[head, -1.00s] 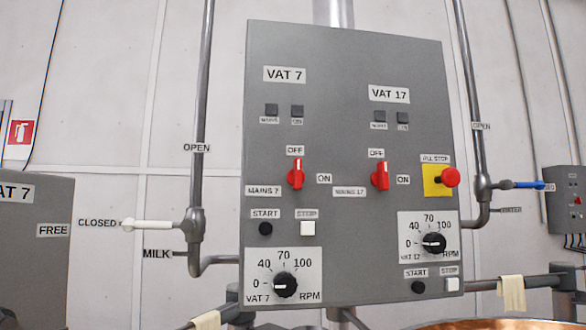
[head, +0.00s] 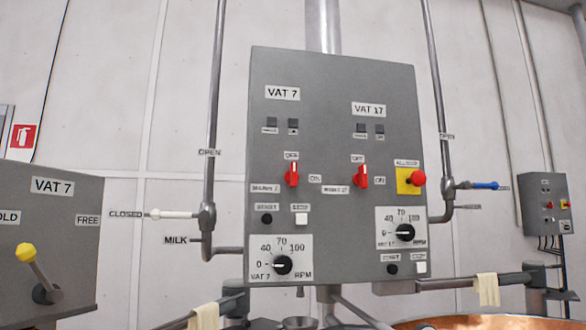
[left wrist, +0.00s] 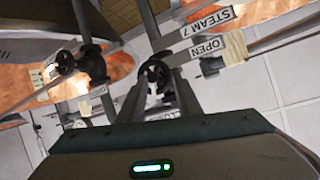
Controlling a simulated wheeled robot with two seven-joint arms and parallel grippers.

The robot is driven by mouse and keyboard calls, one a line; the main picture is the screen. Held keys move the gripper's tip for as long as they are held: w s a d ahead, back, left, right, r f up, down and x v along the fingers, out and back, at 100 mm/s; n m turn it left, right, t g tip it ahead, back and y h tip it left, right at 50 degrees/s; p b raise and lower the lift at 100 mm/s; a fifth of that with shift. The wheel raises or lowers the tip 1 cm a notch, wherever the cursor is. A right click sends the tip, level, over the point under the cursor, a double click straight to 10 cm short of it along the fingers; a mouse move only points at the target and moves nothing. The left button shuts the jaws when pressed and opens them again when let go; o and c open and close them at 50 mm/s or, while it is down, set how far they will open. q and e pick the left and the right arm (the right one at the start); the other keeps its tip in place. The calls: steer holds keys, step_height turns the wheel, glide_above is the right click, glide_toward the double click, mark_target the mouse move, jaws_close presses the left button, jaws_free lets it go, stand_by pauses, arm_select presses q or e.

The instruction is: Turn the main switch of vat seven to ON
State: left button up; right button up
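The grey control panel (head: 330,130) faces me in the head view. The red vat 7 main switch (head: 292,175) sits on its left half, with the MAINS 7 label at its lower left. Its handle stands upright, toward the OFF label (head: 291,155); the ON label (head: 315,179) is to its right. The similar red vat 17 switch (head: 361,176) is also upright. My left gripper (left wrist: 160,90) shows in the left wrist view with its two fingers apart and nothing seen between them up close. It is away from the panel. My right gripper is in neither view.
A grey cabinet (head: 75,240) with a yellow-knobbed lever (head: 28,253) stands at the left. A white valve handle (head: 170,215) and pipes flank the panel. A copper vat rim (head: 460,323) and rails with cloths lie below. Valves and STEAM 7 label (left wrist: 208,22) show in the left wrist view.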

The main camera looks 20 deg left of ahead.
arm_select(q)
step_height(320, 180, up, 28)
steer(key=d+n+t+y, duration=0.1)
steer(key=n+t+y, duration=0.1)
steer(key=s+r+y, duration=0.1)
steer(key=s+r, duration=0.2)
steer(key=r, duration=0.5)
steer(key=s+d+r+n+t, duration=0.1)
steer(key=s+r, duration=0.3)
steer(key=r, duration=0.4)
steer(key=s+d+r+n+y, duration=0.1)
steer(key=s+r, duration=0.3)
steer(key=r, duration=0.4)
steer(key=shift+r+y, duration=0.2)
steer(key=shift+y, duration=0.1)
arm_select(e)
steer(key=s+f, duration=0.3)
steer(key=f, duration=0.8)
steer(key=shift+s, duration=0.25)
arm_select(q)
steer(key=shift+s, duration=0.1)
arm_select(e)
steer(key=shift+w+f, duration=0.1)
